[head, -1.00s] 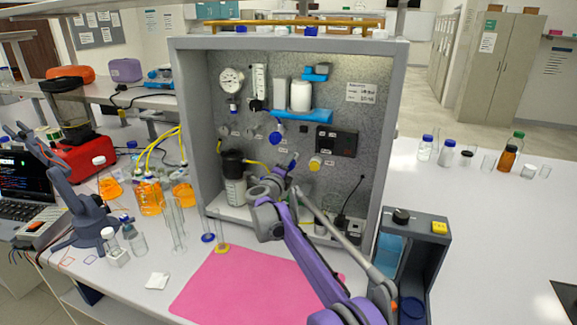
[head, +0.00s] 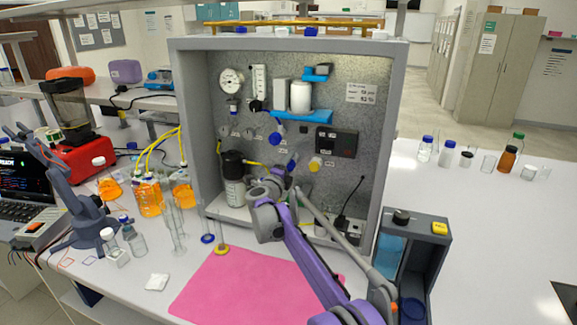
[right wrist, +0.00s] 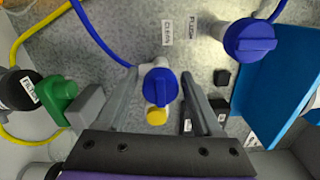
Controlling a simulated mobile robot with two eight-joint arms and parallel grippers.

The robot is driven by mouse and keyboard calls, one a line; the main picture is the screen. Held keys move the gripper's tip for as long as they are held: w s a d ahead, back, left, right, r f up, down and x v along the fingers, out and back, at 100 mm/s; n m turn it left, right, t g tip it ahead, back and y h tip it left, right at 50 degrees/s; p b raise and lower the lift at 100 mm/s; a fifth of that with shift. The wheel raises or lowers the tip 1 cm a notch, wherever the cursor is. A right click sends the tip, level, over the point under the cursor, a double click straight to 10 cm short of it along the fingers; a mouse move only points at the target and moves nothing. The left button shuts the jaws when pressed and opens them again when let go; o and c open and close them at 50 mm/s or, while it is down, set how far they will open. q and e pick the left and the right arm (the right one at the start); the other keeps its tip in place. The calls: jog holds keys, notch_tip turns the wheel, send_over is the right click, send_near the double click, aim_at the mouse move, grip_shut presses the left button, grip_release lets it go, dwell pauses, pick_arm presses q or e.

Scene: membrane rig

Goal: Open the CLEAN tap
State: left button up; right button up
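A small blue tap (right wrist: 160,88) sits on the grey rig panel, between the fingers of my right gripper (right wrist: 160,92). The fingers stand apart on both sides of it with narrow gaps, so the gripper looks open. Two printed labels (right wrist: 179,31) are beside it; one seems to read CLEAN. In the head view the same tap (head: 291,164) shows just above my right gripper (head: 284,182), which partly hides that area. A larger blue tap (right wrist: 250,40) is close by, up and left of it in the head view (head: 276,138). My left gripper is not seen.
A yellow knob (head: 315,163) and a green fitting (right wrist: 57,93) lie close to the gripper. A blue shelf (head: 305,116) with white containers is above. The rig's frame (head: 390,130) encloses the panel. A pink mat (head: 245,290) lies in front.

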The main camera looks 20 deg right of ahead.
jog(key=shift+o, duration=0.5)
jog(key=b+v, duration=0.2)
jog(key=v, duration=0.9)
jog(key=shift+w, duration=0.1)
